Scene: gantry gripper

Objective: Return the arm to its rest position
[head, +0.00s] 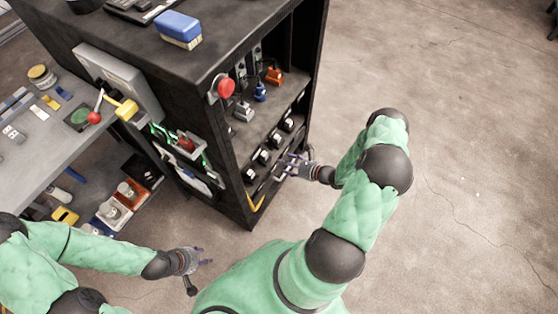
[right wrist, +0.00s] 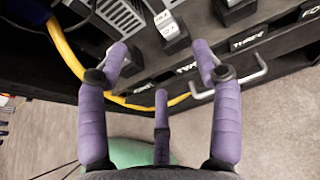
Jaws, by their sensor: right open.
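My right gripper (head: 288,163) is at the lower front of the black cabinet (head: 225,185), its arm reaching in from the right. In the right wrist view its purple fingers (right wrist: 160,58) are spread apart with nothing between them. The right fingertip lies close to a metal handle (right wrist: 232,88) on the cabinet front; I cannot tell whether they touch. My left gripper (head: 199,264) hangs low in front of the cabinet, over the floor. Its fingers look spread and empty.
A yellow cable (right wrist: 68,55) curves past the right gripper's left finger. The cabinet has a red button (head: 226,87), and a blue-and-yellow block (head: 179,29) on top. A grey workbench (head: 45,130) with small parts is at left. The floor on the right (head: 470,130) is clear.

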